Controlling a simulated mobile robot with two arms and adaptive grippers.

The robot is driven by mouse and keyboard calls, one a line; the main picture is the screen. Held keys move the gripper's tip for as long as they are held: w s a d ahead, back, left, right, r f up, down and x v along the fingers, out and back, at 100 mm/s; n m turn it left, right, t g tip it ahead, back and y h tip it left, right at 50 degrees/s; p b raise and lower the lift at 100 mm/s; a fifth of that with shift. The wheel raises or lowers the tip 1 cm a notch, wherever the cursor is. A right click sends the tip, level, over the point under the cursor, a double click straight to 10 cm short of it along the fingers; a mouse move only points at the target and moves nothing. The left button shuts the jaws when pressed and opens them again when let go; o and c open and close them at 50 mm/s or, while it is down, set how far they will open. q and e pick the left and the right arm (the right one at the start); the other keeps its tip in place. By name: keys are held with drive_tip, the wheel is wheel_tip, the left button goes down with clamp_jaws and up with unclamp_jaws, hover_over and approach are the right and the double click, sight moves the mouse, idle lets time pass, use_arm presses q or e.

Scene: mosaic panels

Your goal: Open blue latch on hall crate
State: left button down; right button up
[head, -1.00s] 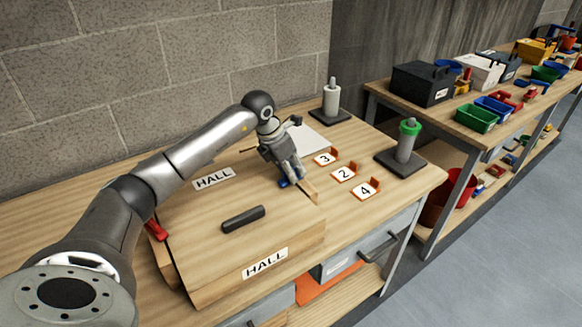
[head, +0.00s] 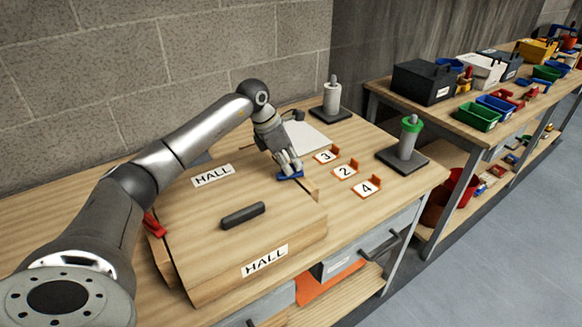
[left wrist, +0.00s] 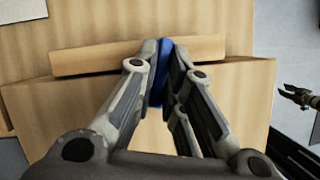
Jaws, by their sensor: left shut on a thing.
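The hall crate (head: 240,265) is a wooden box with a dark handle (head: 243,215) on its lid and HALL labels on its lid and front. The blue latch (head: 290,175) is at the crate's right edge. My left gripper (head: 290,168) is at the latch; in the left wrist view its fingers (left wrist: 160,88) are closed around the blue latch (left wrist: 160,70), which is partly hidden between them. A red latch (head: 154,226) is on the crate's left side. My right gripper (left wrist: 300,97) shows at the right edge of the left wrist view, too small to judge.
Orange number holders 3 (head: 327,156), 2 (head: 346,172) and 4 (head: 367,187) stand right of the crate. Beyond are a post with a green ring (head: 411,125) and a white post (head: 332,98) on dark bases. A second bench with bins stands at the right.

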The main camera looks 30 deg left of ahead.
use_arm(q)
drive_tip(key=m, duration=0.1)
drive_tip(key=m+g+b, duration=0.1)
drive_tip(key=m, duration=0.1)
drive_tip(key=w+m+h, duration=0.1)
drive_tip(key=shift+a+m, duration=0.3)
drive_tip(key=m+g+b, duration=0.1)
drive_tip(key=m, duration=0.2)
drive_tip(key=w+m+g, duration=0.1)
drive_tip(key=m, duration=0.1)
drive_tip(key=shift+a+m+g+h+b, duration=0.1)
drive_tip(key=shift+m+g+h+b, duration=0.2)
drive_tip(key=shift+m+b, duration=0.1)
drive_tip(key=shift+f, duration=0.1)
drive_tip(key=c, duration=1.5)
unclamp_jaws()
drive_tip(key=shift+v, duration=3.8)
drive_tip(key=shift+w, duration=0.1)
